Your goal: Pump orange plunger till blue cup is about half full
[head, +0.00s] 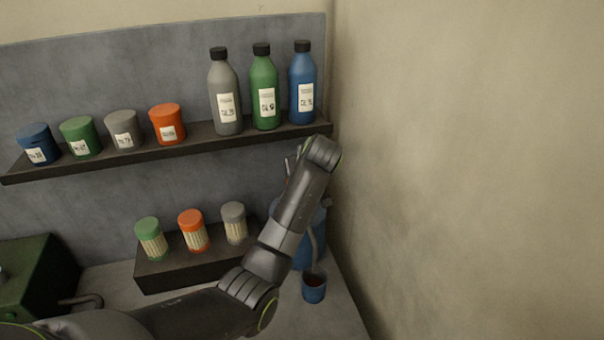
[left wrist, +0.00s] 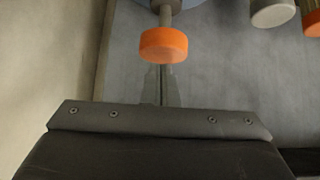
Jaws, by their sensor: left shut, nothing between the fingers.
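The blue cup (head: 314,291) stands on the counter below the dispenser's spout, with dark reddish-brown liquid visible inside. Its exact level is hard to tell. The blue dispenser (head: 318,236) stands behind it, mostly hidden by my left arm. The orange plunger (left wrist: 163,45) shows in the left wrist view on a pale shaft; my arm hides it in the head view. My left gripper (left wrist: 161,86) is shut and empty, with its fingertips close to the plunger's orange cap; whether they touch is unclear. My right gripper is in neither view.
A dark shelf (head: 180,149) above holds several jars and three bottles, the blue bottle (head: 302,88) nearest the arm. A low dark block (head: 190,268) left of the dispenser carries three small containers. A bare wall (head: 470,170) closes the right side.

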